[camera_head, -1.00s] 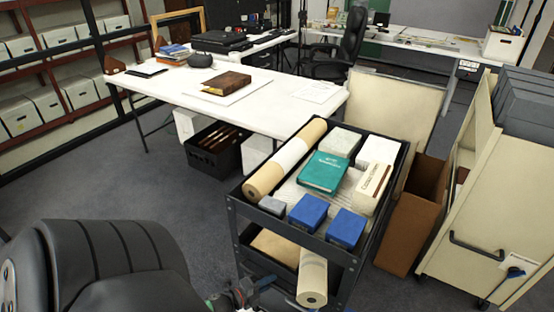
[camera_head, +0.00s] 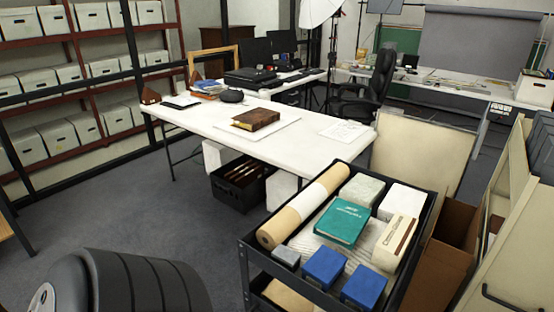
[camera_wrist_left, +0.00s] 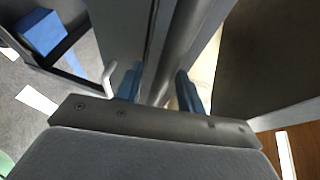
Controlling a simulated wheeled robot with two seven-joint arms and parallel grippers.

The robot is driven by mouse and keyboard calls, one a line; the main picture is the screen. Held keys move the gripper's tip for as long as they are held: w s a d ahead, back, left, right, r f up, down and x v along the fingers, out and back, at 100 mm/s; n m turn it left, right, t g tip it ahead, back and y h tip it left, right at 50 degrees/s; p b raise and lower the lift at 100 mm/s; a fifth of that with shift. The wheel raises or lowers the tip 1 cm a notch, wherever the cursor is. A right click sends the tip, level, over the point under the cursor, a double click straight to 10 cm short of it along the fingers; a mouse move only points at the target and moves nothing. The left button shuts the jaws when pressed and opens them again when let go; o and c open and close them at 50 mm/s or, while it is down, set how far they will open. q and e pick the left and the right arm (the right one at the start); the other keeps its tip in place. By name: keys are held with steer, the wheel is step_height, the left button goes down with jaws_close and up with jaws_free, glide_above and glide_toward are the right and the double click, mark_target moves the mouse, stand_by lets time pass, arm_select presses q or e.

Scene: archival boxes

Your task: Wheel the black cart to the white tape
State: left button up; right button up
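The black cart (camera_head: 246,258) stands at the lower right of the head view. It carries a paper roll, a teal book, blue boxes and pale boxes. The left wrist view shows my left gripper (camera_wrist_left: 160,88) with its blue fingertips apart. A grey metal bar (camera_wrist_left: 183,45) runs between or just behind them; I cannot tell whether they grip it. A blue box (camera_wrist_left: 40,32) in a dark tray is at that view's upper left. White strips (camera_wrist_left: 37,100) lie on the grey floor there, possibly tape. My right gripper is in neither view.
A white table (camera_head: 210,135) with a brown book stands beyond the cart, with a black crate (camera_head: 238,186) under it. Brown cardboard (camera_head: 436,270) and a cream cart (camera_head: 510,245) are close on the right. Grey carpet (camera_head: 110,205) is open at left.

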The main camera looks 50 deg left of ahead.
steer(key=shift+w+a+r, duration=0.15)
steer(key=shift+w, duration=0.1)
